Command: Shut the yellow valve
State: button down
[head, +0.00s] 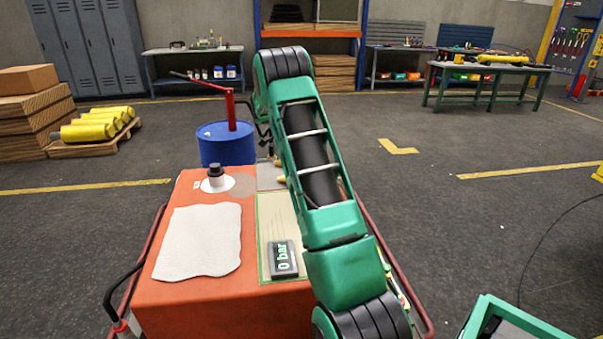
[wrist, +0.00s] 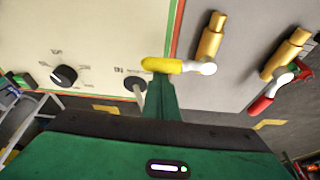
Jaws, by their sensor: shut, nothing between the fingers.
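The yellow valve handle (wrist: 161,65) shows in the wrist view, lying sideways across the panel's edge stripe. Its pale rounded pivot end (wrist: 207,69) sits at the foot of a brass fitting (wrist: 210,40). My gripper (wrist: 163,82) is shut, and its green fingers end right at the handle's lower side. I cannot tell whether they touch it. In the head view my green arm reaches over the orange cart (head: 190,294), and the handle and my fingertips cannot be made out there.
A red-handled valve (wrist: 262,105) is to the right. A black dial (wrist: 64,76) and a grey-black knob (wrist: 135,83) are on the cream panel. Floor at right is open.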

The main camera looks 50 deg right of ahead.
dwell(0.4)
jog(key=v, duration=0.6)
jog(key=shift+s+r, duration=0.3)
jog(key=shift+s, duration=0.05)
jog(key=shift+w+a+r, duration=0.1)
jog(key=shift+a+r, duration=0.15)
jog(key=shift+r, duration=0.4)
jog(key=shift+w+a, duration=0.1)
jog(key=shift+w, duration=0.05)
